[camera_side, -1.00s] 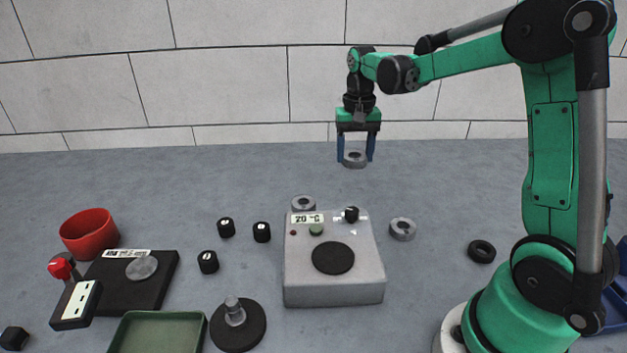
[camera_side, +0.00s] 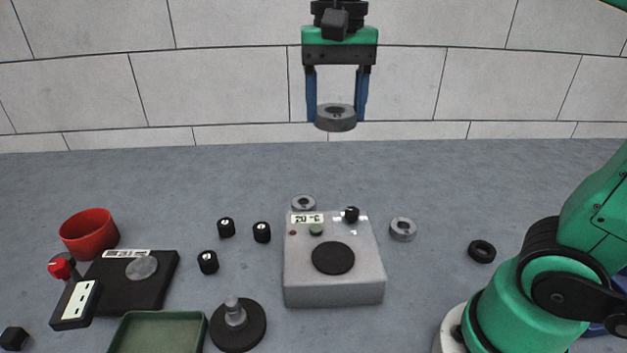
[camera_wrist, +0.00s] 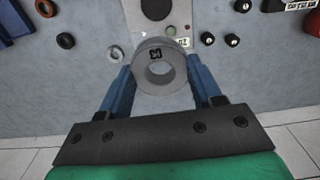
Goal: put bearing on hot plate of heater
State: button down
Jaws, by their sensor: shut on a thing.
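My gripper (camera_side: 336,112) is shut on a grey ring-shaped bearing (camera_side: 335,124), held level and high in the air in the side view. In the wrist view the bearing (camera_wrist: 160,80) sits between the blue fingers, with a dark mark on its face. The heater (camera_side: 334,288) is a light grey box with a 20 °C display and small knobs. Its round black hot plate (camera_side: 333,258) is bare. The hot plate (camera_wrist: 157,8) also shows at the top of the wrist view, beyond the bearing. The bearing is clear of the heater.
Two more grey rings lie on the floor, one behind the heater (camera_side: 303,202) and one to its right (camera_side: 402,229). A black ring (camera_side: 481,251) lies farther right. Several black knobs, a black stand (camera_side: 238,328), green tray (camera_side: 190,316) and red cup (camera_side: 89,234) are left.

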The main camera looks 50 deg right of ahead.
jog(key=s+a, duration=0.2)
send_over(333, 256)
notch_tip(333, 256, down, 15)
jog(key=shift+r, duration=0.2)
jog(key=shift+f, duration=2.4)
jog(key=shift+c, duration=0.8)
grip_release()
jog(key=shift+f, duration=0.15)
